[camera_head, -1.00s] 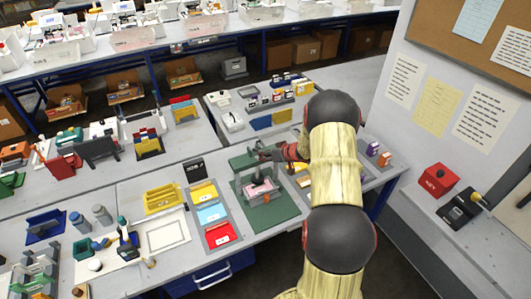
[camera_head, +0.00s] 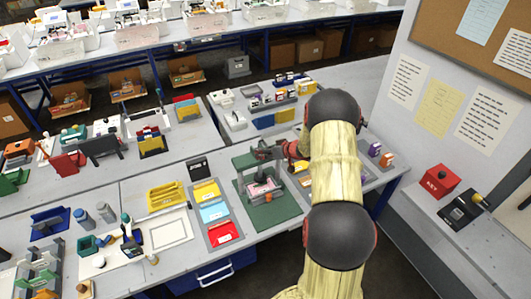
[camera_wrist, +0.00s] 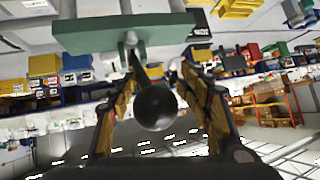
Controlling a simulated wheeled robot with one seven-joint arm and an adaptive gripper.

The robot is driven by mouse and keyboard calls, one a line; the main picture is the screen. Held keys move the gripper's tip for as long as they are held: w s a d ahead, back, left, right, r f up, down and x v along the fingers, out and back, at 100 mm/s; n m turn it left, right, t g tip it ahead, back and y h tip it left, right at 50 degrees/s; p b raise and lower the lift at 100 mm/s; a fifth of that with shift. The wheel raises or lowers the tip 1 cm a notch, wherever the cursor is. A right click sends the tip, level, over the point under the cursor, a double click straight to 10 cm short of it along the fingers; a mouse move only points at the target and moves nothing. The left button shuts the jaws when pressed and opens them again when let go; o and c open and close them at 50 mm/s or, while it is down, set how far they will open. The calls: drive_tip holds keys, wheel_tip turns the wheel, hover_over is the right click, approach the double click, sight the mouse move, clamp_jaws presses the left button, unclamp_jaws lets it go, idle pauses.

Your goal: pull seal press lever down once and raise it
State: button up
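The seal press (camera_head: 240,163) is a green frame on a green base mat (camera_head: 272,214), with a pink item (camera_head: 262,188) lying under its head. In the wrist view its green crossbar (camera_wrist: 110,38) runs across the top. The lever shows end-on there, a thin dark rod ending in a round black knob (camera_wrist: 156,106). My gripper (camera_wrist: 158,78) is open, one finger on each side of the lever and knob, with visible gaps. In the head view my gripper (camera_head: 270,152) is at the press top, and my arm and gripper hide the lever.
Yellow, blue and red trays (camera_head: 222,234) stand left of the press. A black sign (camera_head: 197,169) stands behind them. Small boxes (camera_head: 387,159) lie to the right beyond my arm. A red box (camera_head: 438,181) sits on the side shelf.

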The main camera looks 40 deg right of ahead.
drive_tip(key=shift+o, duration=0.4)
drive_tip(key=v, duration=1.2)
drive_tip(key=shift+w, duration=0.1)
